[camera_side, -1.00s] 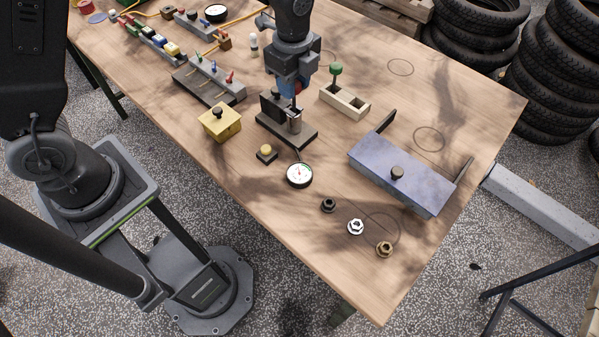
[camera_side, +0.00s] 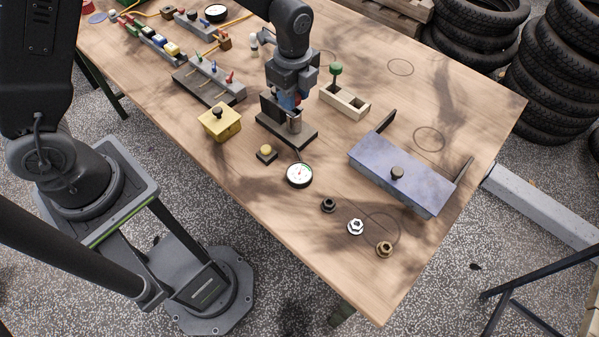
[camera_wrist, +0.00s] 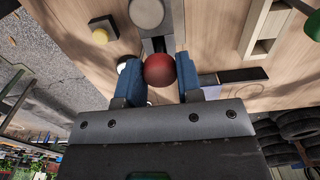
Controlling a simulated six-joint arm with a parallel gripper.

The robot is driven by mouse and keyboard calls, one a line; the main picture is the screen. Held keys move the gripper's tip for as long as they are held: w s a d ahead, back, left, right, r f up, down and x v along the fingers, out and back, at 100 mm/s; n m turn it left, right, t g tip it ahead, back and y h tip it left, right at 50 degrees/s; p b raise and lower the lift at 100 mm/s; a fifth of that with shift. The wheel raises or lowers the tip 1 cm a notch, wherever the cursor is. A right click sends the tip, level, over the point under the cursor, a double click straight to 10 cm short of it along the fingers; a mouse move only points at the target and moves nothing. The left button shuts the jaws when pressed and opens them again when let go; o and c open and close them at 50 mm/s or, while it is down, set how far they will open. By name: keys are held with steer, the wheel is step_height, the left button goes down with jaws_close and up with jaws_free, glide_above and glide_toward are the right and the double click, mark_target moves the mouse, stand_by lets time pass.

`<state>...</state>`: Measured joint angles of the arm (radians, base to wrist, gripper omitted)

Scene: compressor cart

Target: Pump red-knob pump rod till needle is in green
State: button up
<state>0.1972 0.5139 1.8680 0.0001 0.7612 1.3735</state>
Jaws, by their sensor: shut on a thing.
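The red knob (camera_wrist: 160,70) of the pump rod sits between the two blue fingers of my gripper (camera_wrist: 158,82), which is shut on it. In the side view my gripper (camera_side: 288,101) is low over the pump (camera_side: 296,122), a metal cylinder on a dark base plate (camera_side: 304,140). The knob is mostly hidden by the fingers there, and little of the rod shows. The round white gauge (camera_side: 299,175) lies in front of the pump. Its needle is too small to read against the green part.
A yellow box with a dark knob (camera_side: 219,122) and a small yellow button (camera_side: 266,154) are left of the pump. A wooden tray with a green knob (camera_side: 345,101) stands right. A blue-grey lid (camera_side: 400,178) and several nuts (camera_side: 356,227) lie nearer the right edge.

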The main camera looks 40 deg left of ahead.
steer(key=shift+r, duration=1.85)
steer(key=shift+f, duration=2)
steer(key=o, duration=0.8)
steer(key=shift+r, duration=0.1)
steer(key=shift+r, duration=3.4)
